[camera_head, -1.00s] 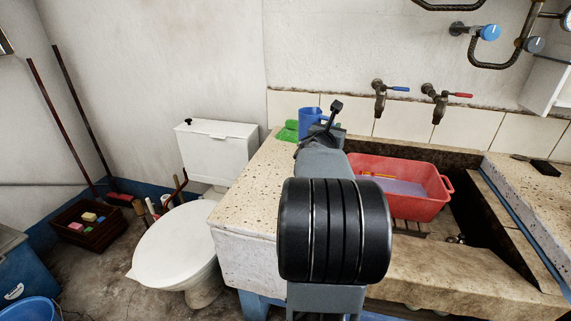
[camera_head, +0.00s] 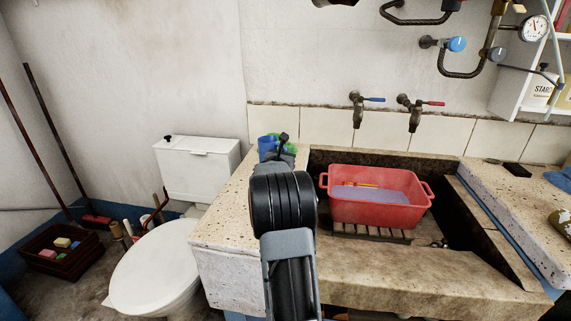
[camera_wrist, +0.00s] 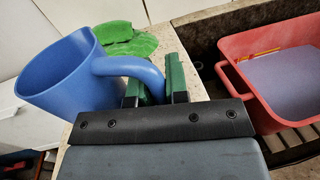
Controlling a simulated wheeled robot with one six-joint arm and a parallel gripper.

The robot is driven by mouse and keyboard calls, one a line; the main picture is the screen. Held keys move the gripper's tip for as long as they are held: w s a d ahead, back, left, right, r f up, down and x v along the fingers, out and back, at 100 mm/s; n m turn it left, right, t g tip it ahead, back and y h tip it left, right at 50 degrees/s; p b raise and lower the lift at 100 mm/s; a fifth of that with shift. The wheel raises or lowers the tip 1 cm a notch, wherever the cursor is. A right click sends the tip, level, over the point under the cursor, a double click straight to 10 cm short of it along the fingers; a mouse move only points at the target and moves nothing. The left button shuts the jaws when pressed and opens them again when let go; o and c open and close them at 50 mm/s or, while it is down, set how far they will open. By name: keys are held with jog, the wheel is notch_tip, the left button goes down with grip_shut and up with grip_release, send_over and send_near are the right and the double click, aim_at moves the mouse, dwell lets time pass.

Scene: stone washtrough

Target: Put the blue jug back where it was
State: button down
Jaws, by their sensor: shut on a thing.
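The blue jug (camera_wrist: 65,78) fills the left of the wrist view, its open mouth toward the upper left. My gripper (camera_wrist: 156,86) is shut on the jug's handle (camera_wrist: 125,68), which passes between the green fingers. In the head view the jug (camera_head: 265,146) shows partly behind my arm, at the back left end of the speckled stone counter (camera_head: 222,220). Whether its base touches the stone is hidden. A green cloth-like thing (camera_wrist: 130,40) lies just behind the jug.
A red basin (camera_head: 375,210) holding purplish water stands on slats in the trough, right of my arm. Two taps (camera_head: 357,112) (camera_head: 415,116) are on the wall above. A toilet (camera_head: 155,265) stands left of the counter. The counter's front left is clear.

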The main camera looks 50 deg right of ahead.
jog(key=shift+w+f, duration=0.2)
jog(key=shift+f, duration=0.05)
jog(key=shift+w+f+b, duration=0.2)
jog(key=shift+f+b, duration=0.2)
jog(key=shift+f, duration=1.25)
jog(key=shift+f, duration=0.2)
jog(key=c, duration=1.1)
grip_release()
jog(key=shift+r, duration=0.25)
jog(key=v, duration=1.2)
jog(key=shift+s+p, duration=0.1)
jog(key=shift+p, duration=0.25)
